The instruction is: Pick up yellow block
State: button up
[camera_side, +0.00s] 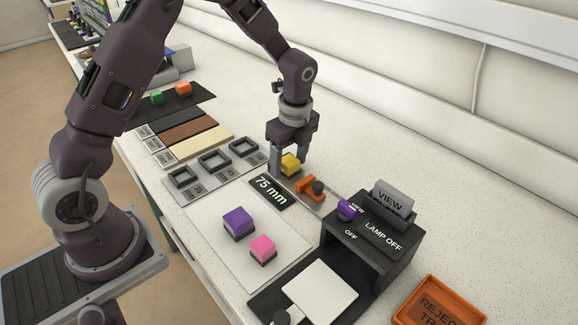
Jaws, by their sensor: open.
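The yellow block (291,164) sits low on the bench, at the end of a grey fixture with an orange clamp-like part. My gripper (290,162) points down right over it. Its fingers are open, one at the left of the block and one at its right. The finger on the left hides a little of the block's surroundings. I cannot tell whether either finger touches the block.
Purple (238,222) and pink (263,248) blocks sit on a white plate. A black lamp box (372,235) stands right; an orange reject tray (440,303) is beyond.

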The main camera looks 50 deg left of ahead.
aim_at(289, 160)
grip_shut()
notch_tip(289, 160, up, 10)
jog(key=shift+r, duration=0.1)
jog(key=c, duration=0.8)
grip_release()
jog(key=shift+c, duration=0.2)
jog(key=c, duration=0.5)
jog(key=s+a+f, duration=0.2)
jog(key=a, duration=1.3)
jog(key=shift+s+a, duration=0.25)
jog(key=shift+a, duration=0.15)
